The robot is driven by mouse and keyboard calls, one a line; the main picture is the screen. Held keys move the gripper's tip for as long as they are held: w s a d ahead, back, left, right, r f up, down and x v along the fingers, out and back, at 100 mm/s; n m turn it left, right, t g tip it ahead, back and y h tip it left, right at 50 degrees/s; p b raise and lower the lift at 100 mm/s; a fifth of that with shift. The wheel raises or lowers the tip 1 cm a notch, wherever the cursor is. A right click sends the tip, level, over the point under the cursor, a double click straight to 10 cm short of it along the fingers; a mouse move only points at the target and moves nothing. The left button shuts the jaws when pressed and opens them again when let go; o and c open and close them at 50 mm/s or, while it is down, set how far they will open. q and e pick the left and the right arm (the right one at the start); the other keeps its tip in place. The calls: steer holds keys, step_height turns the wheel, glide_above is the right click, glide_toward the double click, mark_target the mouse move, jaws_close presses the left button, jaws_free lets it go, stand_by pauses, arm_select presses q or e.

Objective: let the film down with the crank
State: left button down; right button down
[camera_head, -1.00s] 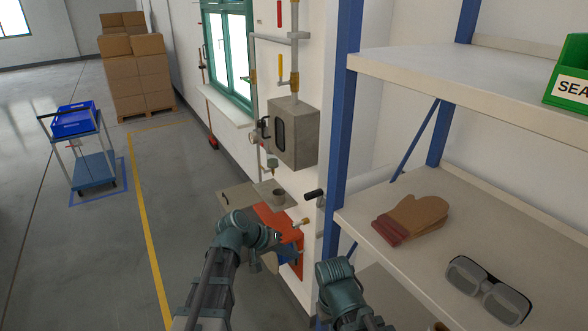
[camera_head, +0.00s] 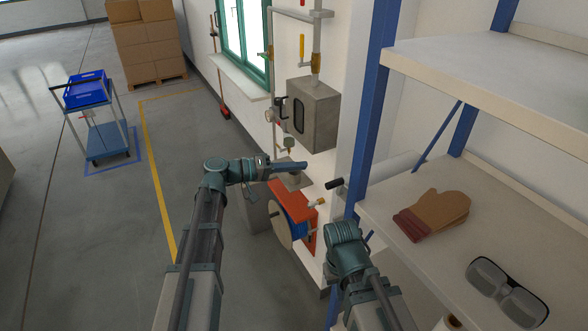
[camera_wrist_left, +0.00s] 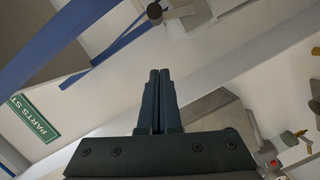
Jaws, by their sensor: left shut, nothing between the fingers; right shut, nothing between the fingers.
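A black crank handle (camera_head: 335,183) sticks out at the wall beside the blue shelf post, in front of a pale roll (camera_head: 393,166) partly hidden by the post. My left gripper (camera_head: 304,166) is shut and empty, its fingers pointing right, a little left of and above the handle in the head view. In the left wrist view the shut fingertips (camera_wrist_left: 160,72) point up toward the dark handle end (camera_wrist_left: 154,11), with a visible gap between them. My right arm (camera_head: 346,245) is raised below the handle; its fingers are hidden.
A grey box with a dark window (camera_head: 315,112) and pipes is on the wall above. A red-orange unit (camera_head: 292,196) is below.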

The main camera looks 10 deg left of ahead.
arm_select(q)
steer(key=d+f+b, duration=0.2)
steer(key=d, duration=0.5)
steer(key=shift+s+d+f, duration=0.2)
steer(key=shift+d, duration=0.2)
steer(key=shift+s+d+m, duration=0.15)
steer(key=shift+s+m, duration=0.1)
steer(key=shift+m, duration=0.05)
steer(key=shift+s+d+m, duration=0.15)
steer(key=shift+s+m, duration=0.05)
steer(key=shift+m, duration=0.1)
